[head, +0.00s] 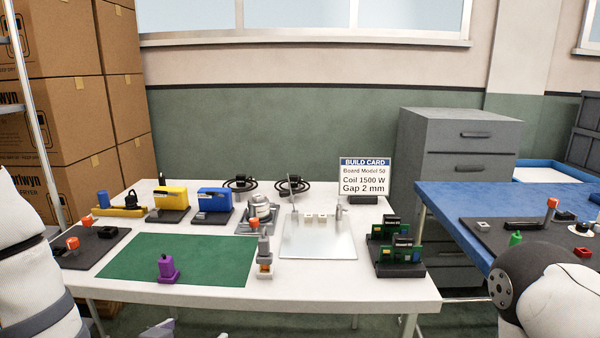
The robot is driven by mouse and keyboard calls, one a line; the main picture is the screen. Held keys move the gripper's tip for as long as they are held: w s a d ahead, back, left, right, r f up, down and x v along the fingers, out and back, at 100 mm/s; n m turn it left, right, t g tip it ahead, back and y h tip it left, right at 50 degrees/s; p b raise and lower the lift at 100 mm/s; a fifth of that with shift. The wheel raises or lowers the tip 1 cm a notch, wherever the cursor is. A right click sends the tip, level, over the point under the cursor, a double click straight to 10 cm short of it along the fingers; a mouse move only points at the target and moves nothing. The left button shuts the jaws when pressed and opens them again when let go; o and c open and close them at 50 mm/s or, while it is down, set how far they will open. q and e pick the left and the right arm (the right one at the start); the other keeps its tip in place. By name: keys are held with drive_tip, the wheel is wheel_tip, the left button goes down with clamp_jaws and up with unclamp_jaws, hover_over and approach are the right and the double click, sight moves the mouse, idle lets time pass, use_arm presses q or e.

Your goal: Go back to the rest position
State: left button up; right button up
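The white lower part of my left arm (35,275) shows at the left edge, and its gripper is not clearly visible. My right arm (560,300) shows at the lower right with a dark joint, beside the blue table, and its gripper is out of view. Both arms are in front of the tables. A small grey and purple shape (160,329) is cut off at the bottom edge; I cannot tell what it is. The white table (350,290) stands ahead, with a green mat (205,258) and a purple piece (167,270) upright on the mat's front edge.
The table holds a yellow unit (170,200), a blue unit (213,202), a clear plate (318,243), a build card (364,178) and a board rack (398,255). A blue table (455,200) stands right. Boxes (70,110) are stacked left; grey drawers (470,145) stand behind.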

use_arm(q)
drive_tip(key=s+a+f+g, duration=0.1)
drive_tip(key=s+f+g, duration=0.6)
drive_tip(key=s+f, duration=0.75)
drive_tip(key=s+a+f+g, duration=0.1)
drive_tip(key=s+f+g, duration=0.1)
drive_tip(key=s, duration=0.7)
drive_tip(key=s+a+f+n+g+y, duration=0.1)
drive_tip(key=s+g, duration=0.3)
drive_tip(key=s, duration=0.5)
drive_tip(key=shift+s+a+f+n+y, duration=0.25)
drive_tip(key=shift+a+f+n+y, duration=0.1)
drive_tip(key=shift+f, duration=0.5)
drive_tip(key=shift+w, duration=0.1)
drive_tip(key=shift+c, duration=0.6)
